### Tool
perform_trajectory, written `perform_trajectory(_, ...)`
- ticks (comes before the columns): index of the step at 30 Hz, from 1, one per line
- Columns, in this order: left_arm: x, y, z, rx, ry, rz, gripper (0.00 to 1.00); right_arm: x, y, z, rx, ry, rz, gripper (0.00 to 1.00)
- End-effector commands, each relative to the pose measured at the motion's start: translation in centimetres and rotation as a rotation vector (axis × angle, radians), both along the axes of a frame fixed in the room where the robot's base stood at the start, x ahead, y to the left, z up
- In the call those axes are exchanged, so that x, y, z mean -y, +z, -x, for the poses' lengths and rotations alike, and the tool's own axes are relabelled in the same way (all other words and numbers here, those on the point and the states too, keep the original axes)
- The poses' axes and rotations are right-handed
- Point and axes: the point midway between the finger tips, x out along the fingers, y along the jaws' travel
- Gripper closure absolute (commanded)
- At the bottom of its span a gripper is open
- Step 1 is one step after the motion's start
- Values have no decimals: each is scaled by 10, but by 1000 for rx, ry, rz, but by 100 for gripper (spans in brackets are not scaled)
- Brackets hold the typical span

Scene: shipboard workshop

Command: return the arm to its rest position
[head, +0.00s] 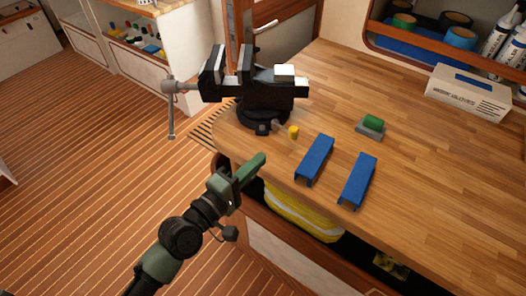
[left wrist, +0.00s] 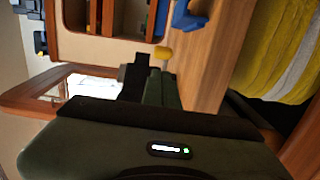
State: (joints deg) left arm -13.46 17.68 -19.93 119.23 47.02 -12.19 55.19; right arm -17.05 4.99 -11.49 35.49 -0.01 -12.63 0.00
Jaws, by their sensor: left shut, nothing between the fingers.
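My left arm comes in from the bottom left of the head view. Its green and black gripper (head: 260,160) is shut and empty, just off the bench's near left edge. The gripper body also fills the lower part of the left wrist view (left wrist: 158,90). The wooden workbench (head: 430,200) lies to the right of the gripper. My right gripper shows in neither view.
A black bench vise (head: 250,85) stands on the bench corner beyond the gripper. Open plank floor (head: 90,160) lies left.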

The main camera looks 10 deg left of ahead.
Motion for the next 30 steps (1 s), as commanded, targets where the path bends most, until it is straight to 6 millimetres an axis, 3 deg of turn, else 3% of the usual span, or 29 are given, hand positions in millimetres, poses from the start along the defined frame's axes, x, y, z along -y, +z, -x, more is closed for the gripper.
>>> perform_trajectory(3, -7, -2, 17, -2, 0, -1, 100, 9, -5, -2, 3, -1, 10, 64)
perform_trajectory(7, -11, -1, 27, -1, -1, -1, 100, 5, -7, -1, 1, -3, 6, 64)
perform_trajectory(14, -12, -1, 29, -1, 1, -3, 100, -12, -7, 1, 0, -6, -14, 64)
perform_trajectory(17, -16, -17, 26, -12, 13, -40, 100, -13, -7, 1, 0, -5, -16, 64)
perform_trajectory(20, -26, -60, 19, -42, 41, -144, 100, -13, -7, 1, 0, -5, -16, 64)
perform_trajectory(24, -52, -158, 17, -115, 72, -388, 100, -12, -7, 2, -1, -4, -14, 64)
perform_trajectory(26, -65, -203, 23, -151, 71, -504, 100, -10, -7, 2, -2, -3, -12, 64)
perform_trajectory(30, -94, -302, 52, -242, 26, -765, 100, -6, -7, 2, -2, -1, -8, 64)
